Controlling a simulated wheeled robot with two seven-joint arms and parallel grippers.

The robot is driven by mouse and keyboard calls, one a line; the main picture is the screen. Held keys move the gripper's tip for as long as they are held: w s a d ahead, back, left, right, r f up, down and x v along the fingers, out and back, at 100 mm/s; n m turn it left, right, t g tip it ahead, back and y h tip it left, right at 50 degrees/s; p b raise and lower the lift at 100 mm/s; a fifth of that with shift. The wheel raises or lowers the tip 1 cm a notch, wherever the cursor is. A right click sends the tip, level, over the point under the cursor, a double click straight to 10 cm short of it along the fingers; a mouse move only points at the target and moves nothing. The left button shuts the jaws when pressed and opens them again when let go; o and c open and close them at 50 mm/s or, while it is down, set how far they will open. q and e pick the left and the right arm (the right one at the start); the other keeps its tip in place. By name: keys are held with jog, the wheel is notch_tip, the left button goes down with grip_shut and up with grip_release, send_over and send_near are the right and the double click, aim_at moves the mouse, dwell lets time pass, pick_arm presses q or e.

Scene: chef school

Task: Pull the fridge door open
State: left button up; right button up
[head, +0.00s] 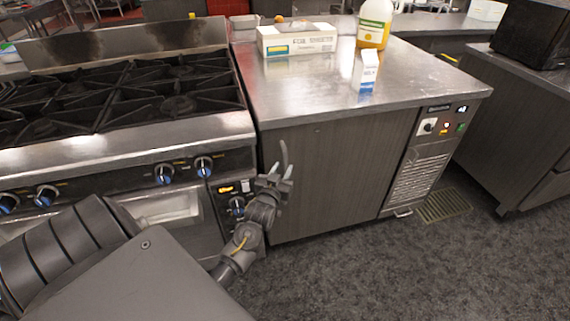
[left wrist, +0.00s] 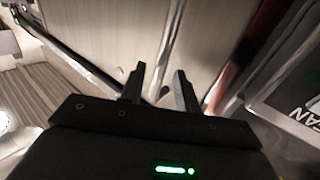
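The fridge is a steel-topped under-counter unit with a dark wood-grain front door (head: 335,180), which looks closed. My left gripper (head: 277,178) is in front of the door's left edge, beside the stove controls. A slim curved grey piece (head: 284,155) rises at the gripper; I cannot tell whether it is the door handle. My right gripper is not in view.
A gas stove (head: 120,110) with knobs adjoins on the left. A carton box (head: 297,40), a milk carton (head: 366,72) and a yellow bottle (head: 374,25) stand on the steel top (head: 310,90). A control panel (head: 438,125) is at right. The floor (head: 400,265) in front is clear.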

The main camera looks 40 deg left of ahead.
aim_at(284, 165)
pick_arm(q)
jog(key=shift+x, duration=1.8)
jog(key=shift+s, duration=0.1)
grip_shut()
